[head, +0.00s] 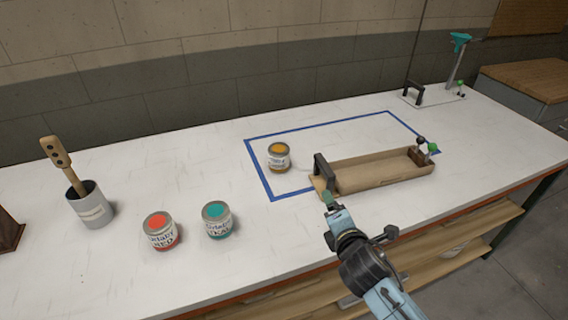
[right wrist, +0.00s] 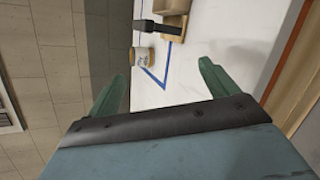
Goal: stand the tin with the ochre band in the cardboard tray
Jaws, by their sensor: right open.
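The tin with the ochre band (head: 279,157) stands upright on the white bench, inside the blue tape outline and just left of the cardboard tray (head: 385,180). The tin also shows in the right wrist view (right wrist: 141,56), ahead of the fingers. The tray is long and low, with a black handle at its left end; its inside is only partly visible. My right gripper (head: 329,200) is in front of the tray's left end. In the right wrist view its green fingers (right wrist: 163,88) are spread apart with nothing between them. My left gripper is not in view.
A red tin (head: 161,231) and a teal tin (head: 217,220) stand at the front left. A grey pot (head: 93,205) holding a wooden stick is farther left. A teal-topped clamp (head: 460,42) stands at the back right.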

